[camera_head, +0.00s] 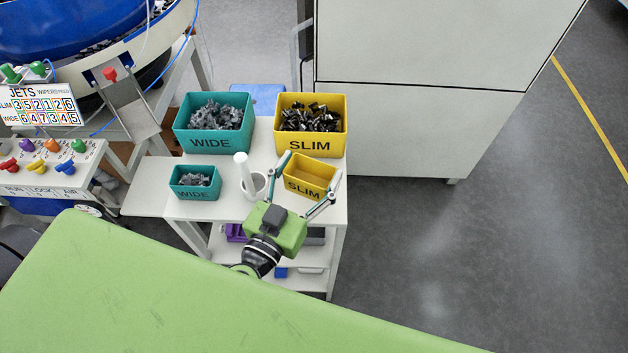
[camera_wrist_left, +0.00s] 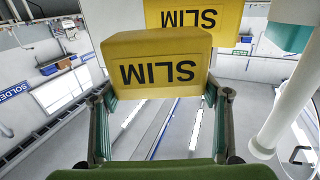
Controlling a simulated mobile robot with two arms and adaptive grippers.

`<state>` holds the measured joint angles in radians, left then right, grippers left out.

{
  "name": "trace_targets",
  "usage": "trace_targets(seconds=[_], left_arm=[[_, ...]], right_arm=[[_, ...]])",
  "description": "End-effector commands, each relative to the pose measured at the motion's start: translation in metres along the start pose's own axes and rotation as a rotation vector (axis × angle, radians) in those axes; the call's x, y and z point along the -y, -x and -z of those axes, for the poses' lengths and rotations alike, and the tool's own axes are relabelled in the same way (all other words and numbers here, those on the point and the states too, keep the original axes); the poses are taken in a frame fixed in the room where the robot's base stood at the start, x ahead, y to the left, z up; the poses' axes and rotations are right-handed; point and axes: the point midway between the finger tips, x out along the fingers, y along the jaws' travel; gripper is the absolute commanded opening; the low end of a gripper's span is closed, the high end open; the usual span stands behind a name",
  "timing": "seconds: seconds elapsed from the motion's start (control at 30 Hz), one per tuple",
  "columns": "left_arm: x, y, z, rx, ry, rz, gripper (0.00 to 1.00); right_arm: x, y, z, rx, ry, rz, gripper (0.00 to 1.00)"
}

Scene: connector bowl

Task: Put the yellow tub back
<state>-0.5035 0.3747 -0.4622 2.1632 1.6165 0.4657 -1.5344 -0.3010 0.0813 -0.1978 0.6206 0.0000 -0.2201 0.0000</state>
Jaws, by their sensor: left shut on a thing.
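The small yellow tub (camera_head: 304,188), marked SLIM, looks empty inside. It is at the front right of the white table (camera_head: 225,207), in front of the large yellow SLIM bin. My left gripper (camera_head: 314,164) is shut on the tub, with one finger along each side. In the left wrist view the tub (camera_wrist_left: 158,62) shows upside down between the two fingers (camera_wrist_left: 160,100). I cannot tell whether its base touches the tabletop. My right gripper is not in view.
The large yellow bin (camera_head: 312,146) holds dark parts. A large teal WIDE bin (camera_head: 211,144) and a small teal WIDE tub (camera_head: 193,194) hold grey parts. A white post (camera_head: 245,174) and white ring stand left of the yellow tub. A white cabinet (camera_head: 400,130) is behind right.

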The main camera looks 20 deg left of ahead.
Motion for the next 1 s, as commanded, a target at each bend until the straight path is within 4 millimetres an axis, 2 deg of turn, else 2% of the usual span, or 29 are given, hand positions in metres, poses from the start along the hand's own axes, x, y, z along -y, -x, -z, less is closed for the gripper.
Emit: trace_targets(seconds=[0.27,0.4,0.5,0.87,0.9,0.93,1.0], left_arm=[[-0.003,-0.015,-0.018,-0.002,0.0,0.001,0.46],[-0.003,-0.016,-0.041,0.001,-0.001,0.0,0.46],[-0.003,-0.016,-0.051,0.0,-0.002,0.0,0.46],[-0.003,-0.016,-0.051,0.0,-0.001,0.001,0.46],[-0.003,-0.016,-0.052,0.0,0.0,0.001,0.74],[-0.003,-0.016,-0.051,0.0,0.0,0.001,0.82],[-0.003,-0.016,-0.051,0.0,0.0,0.001,0.86]], right_arm=[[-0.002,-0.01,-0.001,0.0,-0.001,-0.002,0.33],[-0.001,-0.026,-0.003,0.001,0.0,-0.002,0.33],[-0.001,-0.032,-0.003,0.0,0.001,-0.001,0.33],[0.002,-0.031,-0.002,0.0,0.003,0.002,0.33],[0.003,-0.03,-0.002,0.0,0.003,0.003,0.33],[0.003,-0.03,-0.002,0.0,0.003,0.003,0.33],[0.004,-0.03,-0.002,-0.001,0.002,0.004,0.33]])
